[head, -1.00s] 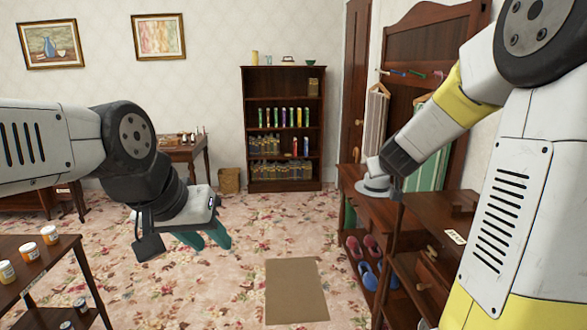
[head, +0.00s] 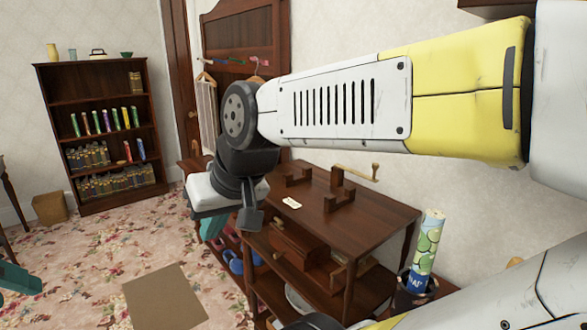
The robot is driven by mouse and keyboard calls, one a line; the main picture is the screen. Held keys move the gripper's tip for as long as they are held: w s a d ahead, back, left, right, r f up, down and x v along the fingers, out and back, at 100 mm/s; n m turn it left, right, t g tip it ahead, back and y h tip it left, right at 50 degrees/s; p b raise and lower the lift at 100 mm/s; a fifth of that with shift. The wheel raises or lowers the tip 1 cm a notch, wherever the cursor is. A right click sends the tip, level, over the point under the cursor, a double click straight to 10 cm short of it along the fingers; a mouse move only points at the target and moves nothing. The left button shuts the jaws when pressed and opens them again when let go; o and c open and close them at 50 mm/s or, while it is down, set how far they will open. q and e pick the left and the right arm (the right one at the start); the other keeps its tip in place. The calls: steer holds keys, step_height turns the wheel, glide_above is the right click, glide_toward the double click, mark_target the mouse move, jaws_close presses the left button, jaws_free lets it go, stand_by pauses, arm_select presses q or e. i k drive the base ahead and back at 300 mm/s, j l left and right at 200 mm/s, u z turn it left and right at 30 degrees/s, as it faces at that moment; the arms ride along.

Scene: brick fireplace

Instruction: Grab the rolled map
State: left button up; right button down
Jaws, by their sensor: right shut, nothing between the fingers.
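The rolled map (head: 427,245) is a tube with a green and white pattern and a blue lower band. It stands slightly tilted in a dark holder (head: 405,297) at the lower right, and its lower end is hidden.
A wooden bench with shelves (head: 375,213) lies between my right gripper and the map, with brackets and a wooden-handled item (head: 355,172) on top. My arm links cross above and below the map. A bookcase (head: 60,90) stands far left. A brown mat (head: 165,298) lies on open floor.

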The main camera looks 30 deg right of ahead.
mark_target(433, 223)
steer(key=z, duration=2.1)
